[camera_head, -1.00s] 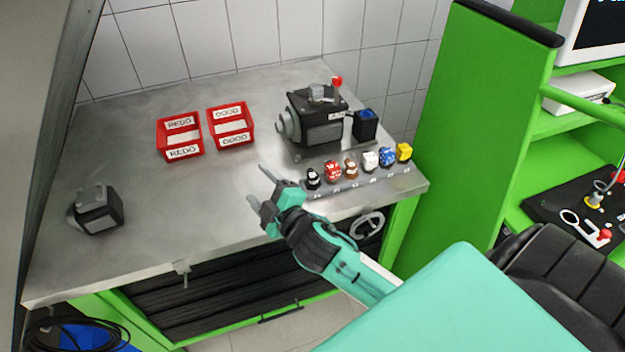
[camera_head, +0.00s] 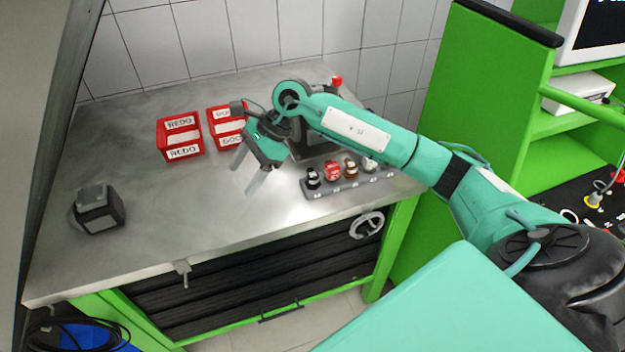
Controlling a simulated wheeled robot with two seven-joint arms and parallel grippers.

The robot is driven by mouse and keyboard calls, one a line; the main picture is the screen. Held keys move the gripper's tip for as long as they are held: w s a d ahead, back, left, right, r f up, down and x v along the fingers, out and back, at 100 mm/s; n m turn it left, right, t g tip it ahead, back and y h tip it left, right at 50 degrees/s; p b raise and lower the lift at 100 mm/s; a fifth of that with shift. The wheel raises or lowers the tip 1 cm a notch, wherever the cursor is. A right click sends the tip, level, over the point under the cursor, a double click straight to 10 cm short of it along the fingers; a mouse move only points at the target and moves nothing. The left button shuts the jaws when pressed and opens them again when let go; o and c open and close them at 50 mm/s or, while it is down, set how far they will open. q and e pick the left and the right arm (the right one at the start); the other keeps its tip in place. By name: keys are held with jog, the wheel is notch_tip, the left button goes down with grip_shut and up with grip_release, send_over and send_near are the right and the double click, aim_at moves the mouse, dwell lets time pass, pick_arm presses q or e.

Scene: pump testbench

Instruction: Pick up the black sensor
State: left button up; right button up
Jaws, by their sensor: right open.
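The black sensor (camera_head: 313,178) stands upright at the left end of a grey rack (camera_head: 345,187) near the table's front right. My right gripper (camera_head: 247,174) is open and empty above the table, left of the black sensor and apart from it. Its fingers point down and to the left. My left gripper is not in view.
Red (camera_head: 332,170), brown (camera_head: 351,168) and white (camera_head: 369,164) sensors stand beside the black one. Two red bins, REDO (camera_head: 180,153) and GOOD (camera_head: 222,128), stand behind. The pump is mostly hidden by my arm. A dark block (camera_head: 98,209) sits at left. The table's front left is clear.

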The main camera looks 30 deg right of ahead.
jog(key=w+d+r+h, duration=0.15)
jog(key=d+h, duration=0.35)
jog(key=d, duration=0.5)
jog(key=r+h, duration=0.2)
jog(key=h, duration=0.1)
send_over(311, 173)
jog(key=shift+g, duration=0.4)
jog(key=f, duration=0.2)
jog(key=f+p, duration=0.1)
jog(key=f, duration=0.2)
jog(key=f+p, duration=0.1)
jog(key=f, duration=0.2)
jog(key=shift+w+f, duration=0.2)
jog(key=shift+w, duration=0.05)
jog(key=shift+s+f+p, duration=0.15)
jog(key=shift+f+p, duration=0.35)
jog(key=shift+p, duration=0.3)
notch_tip(311, 173, down, 3)
jog(key=shift+s+f+p, duration=0.1)
jog(key=shift+s+p, duration=0.05)
jog(key=shift+p, duration=0.7)
jog(key=shift+f, duration=0.55)
jog(key=c, duration=0.9)
